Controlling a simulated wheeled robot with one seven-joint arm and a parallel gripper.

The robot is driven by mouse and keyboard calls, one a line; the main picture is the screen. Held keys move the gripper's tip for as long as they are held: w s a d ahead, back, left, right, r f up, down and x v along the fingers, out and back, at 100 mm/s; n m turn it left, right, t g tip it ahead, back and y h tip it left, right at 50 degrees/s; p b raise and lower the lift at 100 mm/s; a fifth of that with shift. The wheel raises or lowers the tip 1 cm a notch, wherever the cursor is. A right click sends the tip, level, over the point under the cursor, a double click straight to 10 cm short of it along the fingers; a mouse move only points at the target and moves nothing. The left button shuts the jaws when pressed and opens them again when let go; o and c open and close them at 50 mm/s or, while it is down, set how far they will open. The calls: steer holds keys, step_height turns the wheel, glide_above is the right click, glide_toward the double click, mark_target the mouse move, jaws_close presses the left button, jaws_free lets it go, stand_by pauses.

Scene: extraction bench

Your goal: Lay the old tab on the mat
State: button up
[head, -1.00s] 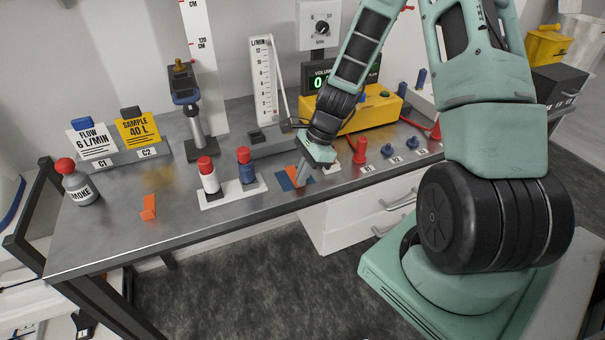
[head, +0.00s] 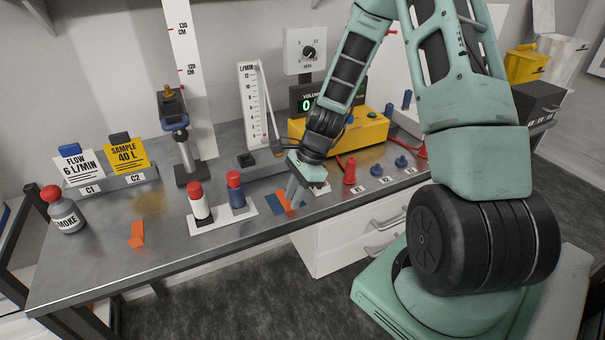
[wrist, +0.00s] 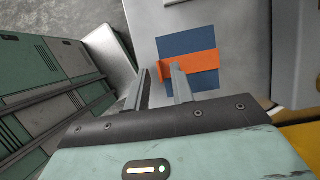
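An orange tab (wrist: 190,62) lies across the blue mat (wrist: 180,42), its left end slightly raised and close to my fingers. In the head view the mat (head: 272,208) lies near the bench's front edge, with the tab (head: 285,201) on it partly hidden by my gripper (head: 294,192). In the wrist view my gripper (wrist: 160,86) is open, its fingers apart with nothing held between them. A second folded orange tab (head: 137,234) stands on the left part of the bench. The pictures do not label which tab is old.
A red plug (head: 349,171) and a yellow box (head: 345,130) are to the right and behind. Bare bench top lies around the left tab.

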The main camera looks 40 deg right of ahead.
steer(key=v, duration=1.1)
steer(key=s+a+r+n+g+h, duration=0.1)
steer(key=s+a+r+n, duration=0.1)
steer(key=a+n, duration=0.5)
steer(key=s+a+r+n+g, duration=0.1)
steer(key=s+a+n, duration=0.3)
steer(key=a, duration=0.6)
steer(key=s+a+r+n+h, duration=0.2)
steer(key=s+a+n, duration=0.8)
steer(key=n, duration=0.8)
steer(key=s, duration=0.3)
steer(key=shift+s+a+r+t+h+b, duration=0.3)
steer(key=shift+a+t+b, duration=0.1)
